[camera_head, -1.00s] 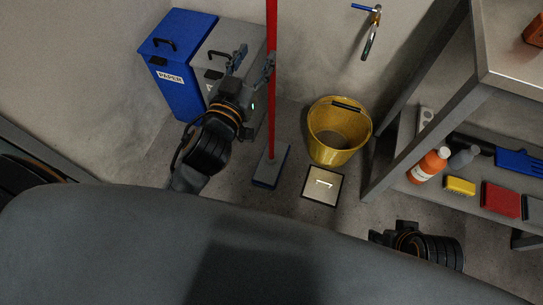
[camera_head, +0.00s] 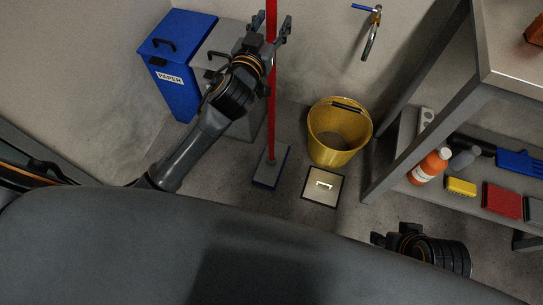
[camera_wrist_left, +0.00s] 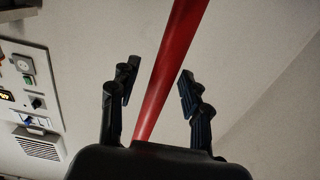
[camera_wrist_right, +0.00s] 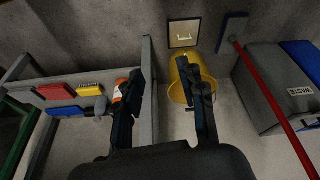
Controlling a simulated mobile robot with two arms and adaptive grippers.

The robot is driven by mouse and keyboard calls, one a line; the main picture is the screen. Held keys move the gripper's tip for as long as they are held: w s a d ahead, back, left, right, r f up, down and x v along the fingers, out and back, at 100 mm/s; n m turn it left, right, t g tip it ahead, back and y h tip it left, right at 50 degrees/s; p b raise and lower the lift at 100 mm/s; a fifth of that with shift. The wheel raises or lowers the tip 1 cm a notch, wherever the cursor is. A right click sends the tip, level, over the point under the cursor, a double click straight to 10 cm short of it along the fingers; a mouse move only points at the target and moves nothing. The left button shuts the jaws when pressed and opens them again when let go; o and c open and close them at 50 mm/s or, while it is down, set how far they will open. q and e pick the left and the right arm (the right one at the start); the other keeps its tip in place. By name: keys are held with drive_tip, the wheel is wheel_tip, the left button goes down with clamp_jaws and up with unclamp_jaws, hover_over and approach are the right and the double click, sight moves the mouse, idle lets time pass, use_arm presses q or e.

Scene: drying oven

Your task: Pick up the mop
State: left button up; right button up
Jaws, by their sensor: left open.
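The mop stands upright on the floor, with a red handle (camera_head: 271,120) and a flat grey-blue head (camera_head: 270,168). My left gripper (camera_head: 268,30) is open at the upper part of the handle. In the left wrist view the red handle (camera_wrist_left: 170,70) runs between the two spread fingers (camera_wrist_left: 158,92), with gaps on both sides. My right gripper (camera_head: 376,238) is low at the right, away from the mop. The right wrist view shows its fingers (camera_wrist_right: 163,78) apart and empty, with the mop handle (camera_wrist_right: 275,95) off to the right.
A blue paper bin (camera_head: 170,75) and a grey bin (camera_head: 225,45) stand behind the left arm. A yellow bucket (camera_head: 338,135) and a floor hatch (camera_head: 323,185) are right of the mop. A shelf unit (camera_head: 415,110) with bottles and boxes stands at the right.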

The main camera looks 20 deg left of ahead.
use_arm(q)
clamp_jaws()
drive_tip(key=shift+r, duration=0.2)
drive_tip(key=shift+r, duration=0.1)
